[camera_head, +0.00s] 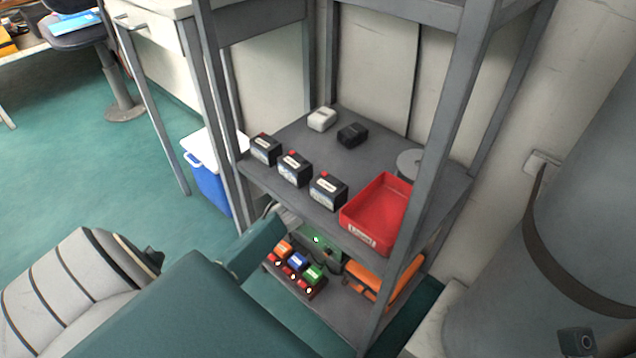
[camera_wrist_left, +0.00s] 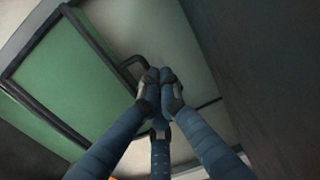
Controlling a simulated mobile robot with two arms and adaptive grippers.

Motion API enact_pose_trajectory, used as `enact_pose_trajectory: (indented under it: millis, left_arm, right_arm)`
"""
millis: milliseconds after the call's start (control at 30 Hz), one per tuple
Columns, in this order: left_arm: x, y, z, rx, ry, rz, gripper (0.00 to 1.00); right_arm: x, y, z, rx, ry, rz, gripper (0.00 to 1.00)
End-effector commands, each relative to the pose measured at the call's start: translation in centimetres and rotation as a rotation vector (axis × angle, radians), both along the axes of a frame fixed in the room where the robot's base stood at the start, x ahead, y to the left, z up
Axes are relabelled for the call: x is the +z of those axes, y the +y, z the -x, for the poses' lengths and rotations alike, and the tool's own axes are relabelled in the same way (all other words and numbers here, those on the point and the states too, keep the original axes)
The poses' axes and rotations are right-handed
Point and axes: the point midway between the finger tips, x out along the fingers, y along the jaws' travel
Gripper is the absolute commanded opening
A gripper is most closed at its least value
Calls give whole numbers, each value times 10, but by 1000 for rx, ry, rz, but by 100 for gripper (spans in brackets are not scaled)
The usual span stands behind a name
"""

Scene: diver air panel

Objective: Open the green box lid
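A green box (camera_head: 318,238) sits at the back of the lower shelf, largely hidden by the upper shelf and my left arm. In the left wrist view, a green panel with a dark frame (camera_wrist_left: 75,85) fills the left, and a dark bent handle (camera_wrist_left: 129,68) stands beside it. My left gripper (camera_wrist_left: 161,78) has its blue fingers drawn in, with two tips close together beside the handle. Whether they touch or hold it is not clear. In the head view my left arm reaches in under the upper shelf, and the fingers are hidden. My right gripper is out of view.
The upper shelf (camera_head: 290,208) carries several black batteries (camera_head: 294,169) and a red tray (camera_head: 376,212). Below are small orange, blue and green blocks (camera_head: 298,262) and an orange object (camera_head: 372,280). Grey rack posts (camera_head: 430,165) frame the opening. A blue cooler (camera_head: 208,186) stands left.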

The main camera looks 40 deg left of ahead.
Motion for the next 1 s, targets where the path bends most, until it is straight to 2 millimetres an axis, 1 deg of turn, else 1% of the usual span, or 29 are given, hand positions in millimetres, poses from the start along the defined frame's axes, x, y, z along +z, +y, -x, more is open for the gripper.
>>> enact_pose_trajectory:
  millis: [167,267,367,600,700,833,1000]
  left_arm:
    - [0,0,3,0,0,0,0]
    - [-2,1,13,0,2,0,0]
    - [-2,2,31,-1,3,-1,0]
    - [-4,5,83,0,3,1,0]
    - [-4,7,100,0,2,1,0]
    - [-3,8,114,0,1,1,0]
    - [-3,8,120,0,0,0,0]
  right_arm:
    - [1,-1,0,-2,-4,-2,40]
    - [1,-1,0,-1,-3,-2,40]
    - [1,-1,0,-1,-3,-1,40]
    - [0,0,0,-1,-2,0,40]
    - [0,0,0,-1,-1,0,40]
    - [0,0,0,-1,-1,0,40]
    - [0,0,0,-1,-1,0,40]
